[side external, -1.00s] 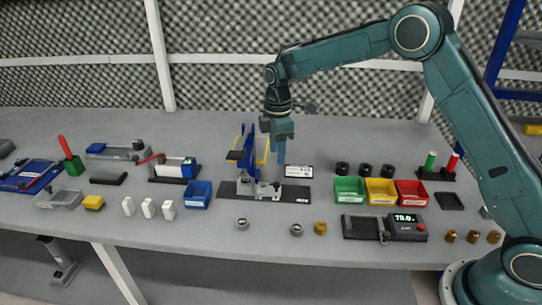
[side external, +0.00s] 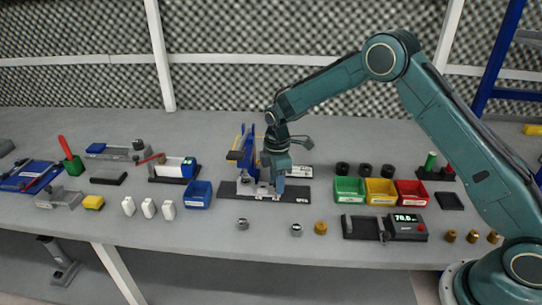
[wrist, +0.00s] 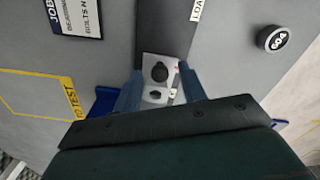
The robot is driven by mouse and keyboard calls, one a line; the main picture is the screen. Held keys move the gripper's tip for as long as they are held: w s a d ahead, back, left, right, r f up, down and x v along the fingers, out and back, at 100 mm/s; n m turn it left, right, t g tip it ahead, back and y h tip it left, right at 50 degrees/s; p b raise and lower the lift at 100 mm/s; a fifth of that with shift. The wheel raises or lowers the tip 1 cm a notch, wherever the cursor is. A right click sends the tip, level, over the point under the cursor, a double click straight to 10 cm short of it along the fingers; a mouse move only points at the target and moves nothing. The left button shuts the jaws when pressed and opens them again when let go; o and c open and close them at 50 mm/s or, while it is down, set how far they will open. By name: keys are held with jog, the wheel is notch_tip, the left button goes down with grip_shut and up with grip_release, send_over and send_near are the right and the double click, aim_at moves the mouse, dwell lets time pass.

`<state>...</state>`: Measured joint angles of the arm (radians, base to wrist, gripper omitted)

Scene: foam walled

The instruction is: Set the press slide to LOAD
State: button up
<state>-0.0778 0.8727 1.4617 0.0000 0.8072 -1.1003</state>
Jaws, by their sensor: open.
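The blue press (side external: 248,150) stands on a long dark base plate (side external: 297,191) near the middle of the bench. Its pale slide (side external: 247,188) sits low on that plate and is partly hidden by my gripper (side external: 275,183) in the side view. In the wrist view, the slide plate (wrist: 152,61) carries a dark round knob (wrist: 160,73). The fingers of my gripper (wrist: 160,84) are apart, one on each side of the slide; I cannot tell whether they touch it. A LOAD label (wrist: 197,10) lies along the track beyond the slide.
A job card (wrist: 78,15) lies behind the press base. Green (side external: 349,190), yellow (side external: 380,191) and red (side external: 411,193) bins stand to the right, a blue bin (side external: 198,195) to the left.

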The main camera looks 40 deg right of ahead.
jog(key=shift+c, duration=0.4)
grip_shut()
jog(key=shift+s+d, duration=2.8)
jog(key=shift+d, duration=0.05)
jog(key=shift+c, duration=0.9)
grip_release()
jog(key=shift+o, duration=1.3)
